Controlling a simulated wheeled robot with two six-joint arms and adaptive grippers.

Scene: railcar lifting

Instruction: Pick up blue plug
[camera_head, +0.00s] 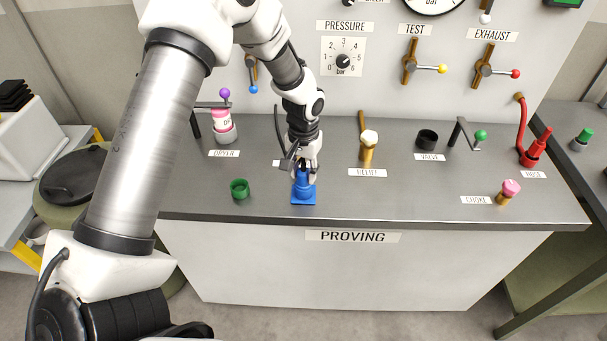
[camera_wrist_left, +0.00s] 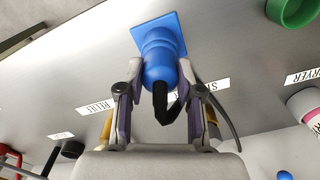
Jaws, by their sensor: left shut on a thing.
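The blue plug (camera_head: 303,186) is upright on a square blue base at the front of the grey bench top (camera_head: 420,200). My left gripper (camera_head: 303,170) comes down on it from above. In the left wrist view the two fingers (camera_wrist_left: 158,88) are shut on the sides of the blue plug (camera_wrist_left: 160,62), one on each side. A black cable or loop shows between the fingers in that view. I cannot tell whether the base touches the bench. My right gripper is in neither view.
A green ring-shaped cup (camera_head: 239,188) stands left of the plug. A brass relief part (camera_head: 368,147) with a white top is to the right. Further right are a black valve ring (camera_head: 427,139), a pink-topped choke (camera_head: 509,190) and a red hose part (camera_head: 534,150). The front right bench top is mostly clear.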

